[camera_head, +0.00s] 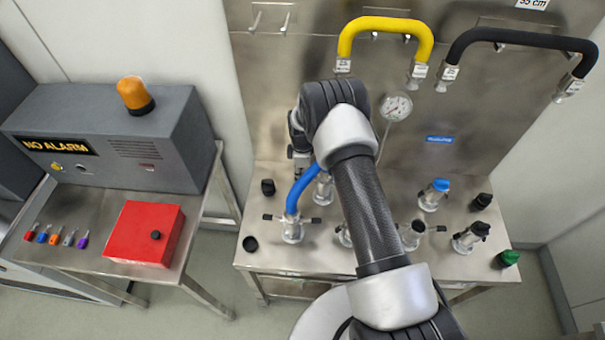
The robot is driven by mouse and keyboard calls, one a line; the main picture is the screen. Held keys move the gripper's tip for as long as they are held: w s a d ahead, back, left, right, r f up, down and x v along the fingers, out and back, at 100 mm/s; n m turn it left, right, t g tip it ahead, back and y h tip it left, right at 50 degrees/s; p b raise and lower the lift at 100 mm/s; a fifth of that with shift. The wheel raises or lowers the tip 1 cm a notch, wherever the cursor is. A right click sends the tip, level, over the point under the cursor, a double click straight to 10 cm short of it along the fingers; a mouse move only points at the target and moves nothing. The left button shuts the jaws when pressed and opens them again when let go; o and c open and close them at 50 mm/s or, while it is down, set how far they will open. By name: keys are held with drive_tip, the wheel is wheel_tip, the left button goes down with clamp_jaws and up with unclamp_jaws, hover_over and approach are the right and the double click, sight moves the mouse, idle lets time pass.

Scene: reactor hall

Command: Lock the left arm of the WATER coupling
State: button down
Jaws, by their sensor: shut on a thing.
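A short blue hose (300,190) arches beneath my wrist. Its lower end meets a silver coupling (292,230) on the steel bench. That coupling has a dark-tipped arm sticking out to the left (268,217) and another to the right (315,220). A second silver fitting (323,187) shows near the hose's other end, close behind my arm. No WATER label is readable. My gripper (299,166) is at the upper end of the blue hose, above and behind the coupling, shut on the hose. My wrist hides most of the fingers and the exact grip.
More couplings stand on the bench (345,262), one with a blue cap (433,194); my arm covers part of them. Loose black caps and a green cap (508,258) lie around. Yellow (385,25) and black (520,38) hoses hang behind, near a gauge (396,106).

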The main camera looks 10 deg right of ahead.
drive_tip(key=shift+f+b, duration=0.1)
drive_tip(key=shift+b, duration=0.2)
drive_tip(key=f+h+b, duration=0.1)
drive_tip(key=b, duration=0.2)
drive_tip(key=f+g+h+b, duration=0.1)
drive_tip(key=h+b, duration=0.1)
drive_tip(key=b, duration=0.1)
drive_tip(key=shift+w+a, duration=0.2)
drive_tip(key=shift+a, duration=0.2)
wheel_tip(320, 180, down, 2)
drive_tip(key=g+h+b, duration=0.1)
drive_tip(key=h+b, duration=0.2)
drive_tip(key=b, duration=0.5)
drive_tip(key=shift+a+f+h, duration=0.1)
drive_tip(key=shift+h, duration=0.2)
drive_tip(key=f+h+b, duration=0.1)
drive_tip(key=b, duration=0.3)
drive_tip(key=g+h+b, duration=0.1)
drive_tip(key=h+b, duration=0.1)
drive_tip(key=b, duration=0.2)
drive_tip(key=shift+s+d+f, duration=0.1)
drive_tip(key=shift+d+f, duration=0.1)
drive_tip(key=shift+f, duration=0.2)
drive_tip(key=shift+s+d+g+h+b, duration=0.15)
drive_tip(key=shift+g+h+b, duration=0.25)
drive_tip(key=shift+h+b, duration=0.65)
drive_tip(key=shift+d+f+h+b, duration=0.25)
drive_tip(key=shift+h+b, duration=0.2)
drive_tip(key=shift+b, duration=0.2)
drive_tip(key=shift+s+d, duration=0.1)
